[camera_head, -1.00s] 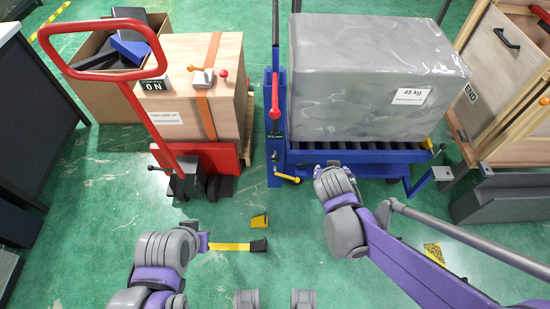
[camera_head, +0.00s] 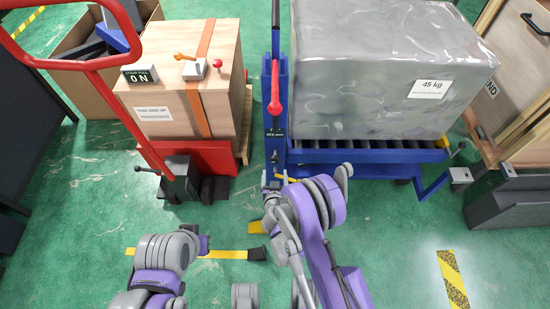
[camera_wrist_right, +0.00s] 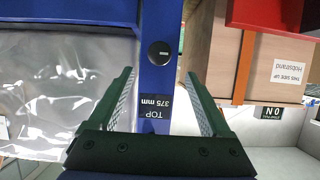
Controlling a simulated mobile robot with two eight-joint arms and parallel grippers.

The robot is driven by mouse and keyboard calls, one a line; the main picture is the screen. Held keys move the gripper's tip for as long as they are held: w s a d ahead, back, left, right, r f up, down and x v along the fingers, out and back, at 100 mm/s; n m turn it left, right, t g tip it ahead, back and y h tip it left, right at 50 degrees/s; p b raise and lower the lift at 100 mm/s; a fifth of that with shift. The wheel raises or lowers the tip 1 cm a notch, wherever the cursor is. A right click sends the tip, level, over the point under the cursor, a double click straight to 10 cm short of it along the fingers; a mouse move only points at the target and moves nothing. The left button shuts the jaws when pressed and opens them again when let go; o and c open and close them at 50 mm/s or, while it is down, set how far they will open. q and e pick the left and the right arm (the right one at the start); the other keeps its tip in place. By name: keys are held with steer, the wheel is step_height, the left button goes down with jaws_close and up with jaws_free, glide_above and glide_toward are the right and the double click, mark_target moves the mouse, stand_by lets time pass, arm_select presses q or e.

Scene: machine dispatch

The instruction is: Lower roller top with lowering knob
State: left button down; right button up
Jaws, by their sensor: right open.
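The blue roller-top lifter (camera_head: 277,130) stands centre, its column upright and a red-handled lever (camera_head: 275,88) on it. A large grey wrapped block (camera_head: 370,70) marked 45 kg rests on its roller top (camera_head: 370,155). In the right wrist view, a round black knob (camera_wrist_right: 160,52) sits on the blue column above a label (camera_wrist_right: 155,107) reading TOP 375 mm. My right gripper (camera_wrist_right: 160,75) is open and empty, its fingers on either side of the column and knob in that picture. In the head view it (camera_head: 272,182) is low by the column. My left gripper's fingers do not show.
A red hand truck (camera_head: 195,158) with a strapped wooden crate (camera_head: 185,85) stands left of the lifter. An open cardboard box (camera_head: 80,55) is behind it. A wooden cabinet (camera_head: 515,80) is at right. Green floor with yellow markings (camera_head: 453,278) is clear in front.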

mark_target(275, 161)
steer(key=p+x, duration=0.4)
steer(key=x, duration=0.6)
steer(key=shift+w+f, duration=0.15)
steer(key=shift+w, duration=0.15)
jaws_close()
